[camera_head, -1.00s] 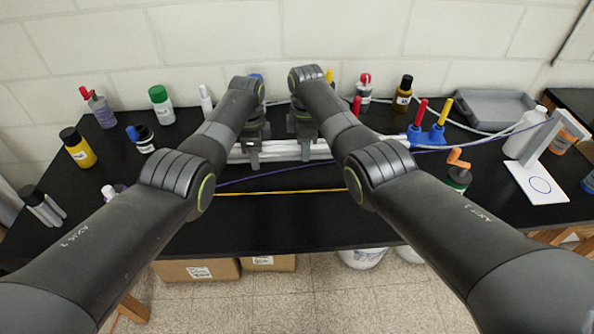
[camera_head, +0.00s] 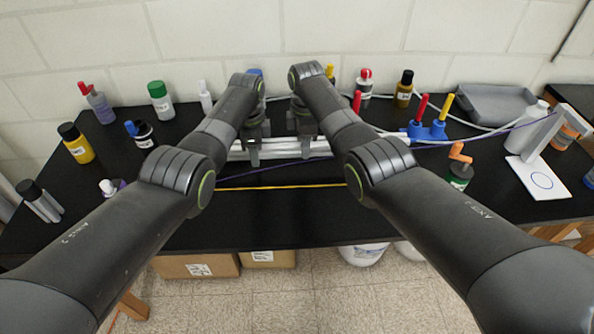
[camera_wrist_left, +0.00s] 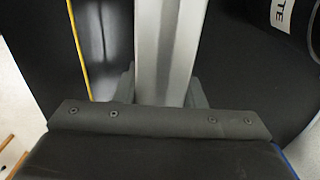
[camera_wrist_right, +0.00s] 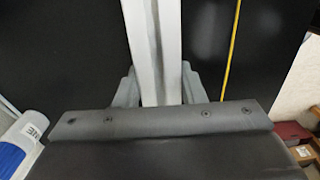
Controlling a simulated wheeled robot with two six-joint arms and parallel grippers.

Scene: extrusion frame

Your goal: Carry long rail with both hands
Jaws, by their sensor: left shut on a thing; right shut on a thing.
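The long rail (camera_head: 280,149) is a silver-white extrusion bar lying crosswise over the black table in the head view. My left gripper (camera_head: 253,153) is shut on the rail at its left part. My right gripper (camera_head: 305,146) is shut on it a little to the right. In the left wrist view the rail (camera_wrist_left: 168,50) runs between the two fingers (camera_wrist_left: 160,88). In the right wrist view the rail (camera_wrist_right: 155,48) also passes between the fingers (camera_wrist_right: 158,88). My right forearm hides part of the rail's right side. I cannot tell its height above the table.
Several bottles, such as a green-capped one (camera_head: 160,103), stand at the back left. A blue stand (camera_head: 427,132) with red and yellow handles, a grey tray (camera_head: 490,103) and a white stand (camera_head: 535,178) are at the right. The table's front (camera_head: 270,220) is clear beyond a yellow line (camera_head: 280,188).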

